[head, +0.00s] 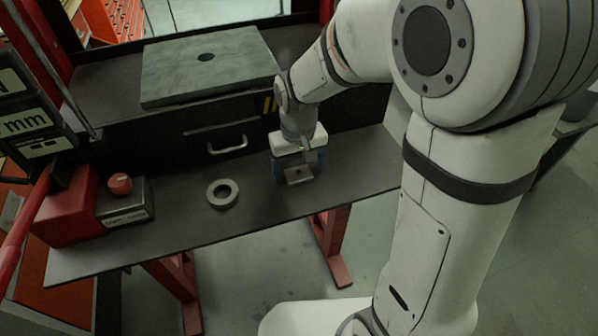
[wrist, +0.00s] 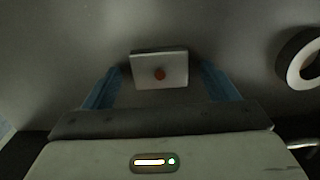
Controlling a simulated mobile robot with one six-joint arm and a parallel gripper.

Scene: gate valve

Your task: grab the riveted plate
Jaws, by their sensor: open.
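The riveted plate is a small light-grey rectangular piece (head: 299,176) on the dark bench, below my gripper. In the wrist view the plate (wrist: 174,79) shows a single orange-red rivet near its middle. My gripper (head: 297,168) points down at the bench, with its blue fingers apart. In the wrist view my gripper (wrist: 160,72) has one finger on each side of the plate, with a visible gap at both sides. Nothing is held. I cannot tell how far the fingertips are above the bench.
A grey ring (head: 213,201) lies left of the plate; it shows at right in the wrist view (wrist: 294,57). A box with a red knob (head: 126,205) and a red block (head: 68,212) stand farther left. Behind are a drawer handle (head: 227,148) and a raised stone slab (head: 205,75).

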